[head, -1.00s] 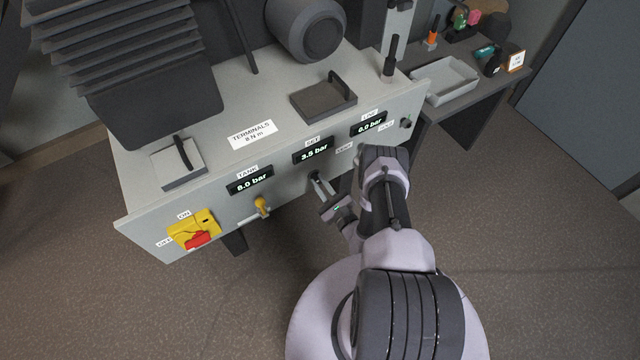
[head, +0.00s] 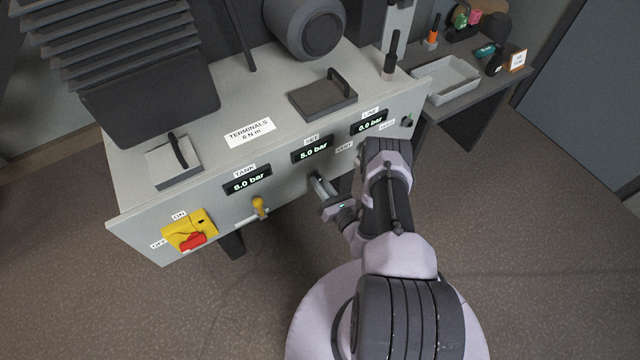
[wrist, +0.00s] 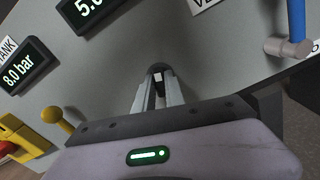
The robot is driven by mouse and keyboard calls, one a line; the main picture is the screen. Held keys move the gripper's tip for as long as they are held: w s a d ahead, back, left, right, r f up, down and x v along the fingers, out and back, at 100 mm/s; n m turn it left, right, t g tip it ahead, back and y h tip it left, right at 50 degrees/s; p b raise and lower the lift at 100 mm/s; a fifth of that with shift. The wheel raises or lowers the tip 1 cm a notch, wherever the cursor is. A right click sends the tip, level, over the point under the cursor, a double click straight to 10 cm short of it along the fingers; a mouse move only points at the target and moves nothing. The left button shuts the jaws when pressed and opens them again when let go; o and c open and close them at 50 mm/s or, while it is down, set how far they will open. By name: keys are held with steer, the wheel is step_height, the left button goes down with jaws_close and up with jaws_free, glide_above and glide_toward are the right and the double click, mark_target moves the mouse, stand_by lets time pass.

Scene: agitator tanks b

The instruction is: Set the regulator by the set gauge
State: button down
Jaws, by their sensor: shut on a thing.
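The set gauge (head: 312,149) on the grey panel front reads 5.0 bar in the head view; it is partly cut off in the wrist view (wrist: 92,8). My gripper (head: 317,180) is at the panel just below this gauge. In the wrist view its two fingers (wrist: 158,88) are shut on the regulator knob (wrist: 155,68), a small dark rounded part. The fingers hide most of the knob, and in the head view I cannot make it out clearly.
The tank gauge (head: 248,179) reads 8.0 bar and the line gauge (head: 369,122) 0.0 bar. A yellow lever (head: 258,206) and a yellow switch with red handle (head: 190,233) are left of my gripper. A blue-handled valve (wrist: 290,46) is right of it in the wrist view.

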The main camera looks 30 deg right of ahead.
stand_by(0.4)
steer(key=shift+w, duration=0.1)
steer(key=c, duration=1.4)
jaws_free()
steer(key=shift+d, duration=0.1)
